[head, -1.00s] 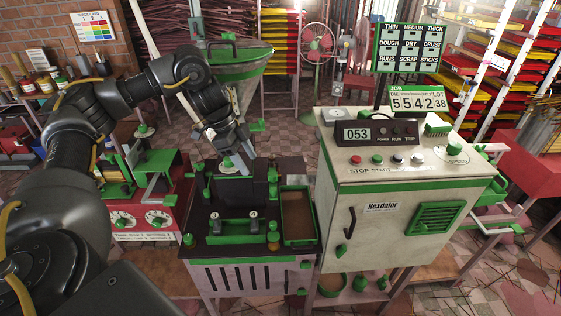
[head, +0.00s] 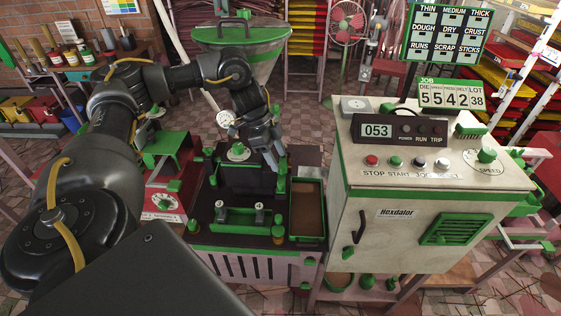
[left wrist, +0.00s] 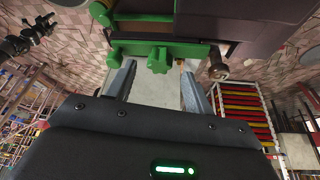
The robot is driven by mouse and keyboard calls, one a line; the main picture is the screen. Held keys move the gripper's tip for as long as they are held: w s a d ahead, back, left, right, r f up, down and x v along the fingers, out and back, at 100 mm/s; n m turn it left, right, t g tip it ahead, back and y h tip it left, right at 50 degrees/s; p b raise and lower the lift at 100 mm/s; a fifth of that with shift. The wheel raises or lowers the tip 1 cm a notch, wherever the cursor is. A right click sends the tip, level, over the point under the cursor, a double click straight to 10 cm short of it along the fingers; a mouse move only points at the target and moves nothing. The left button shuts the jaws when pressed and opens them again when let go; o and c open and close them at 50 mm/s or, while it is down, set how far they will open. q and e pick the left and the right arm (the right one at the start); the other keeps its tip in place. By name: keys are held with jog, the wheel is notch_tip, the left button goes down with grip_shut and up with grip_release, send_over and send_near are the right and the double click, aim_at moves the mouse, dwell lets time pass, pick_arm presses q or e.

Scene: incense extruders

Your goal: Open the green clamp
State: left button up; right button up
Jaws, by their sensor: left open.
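My left gripper (head: 276,164) is at the far right side of the dark extruder bench, beside the black extruder block (head: 247,180). In the left wrist view, its two grey fingers (left wrist: 158,78) are spread apart with nothing held between them. A green clamp bar with a lobed green knob (left wrist: 158,60) lies just beyond the fingertips, the knob lined up with the gap between them. In the head view a green part (head: 281,183), likely the same clamp, shows just below the fingers, partly hidden. I cannot tell whether the clamp is open. My right gripper is not in view.
A green-rimmed tray (head: 307,210) is close to the right of the block. The cream control cabinet (head: 385,205) stands right of the bench. A large green-lidded hopper (head: 240,38) is behind my left arm. A red machine (head: 160,200) stands left.

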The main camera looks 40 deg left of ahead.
aim_at(282, 168)
pick_arm(q)
jog(key=shift+x, duration=1.45)
grip_shut()
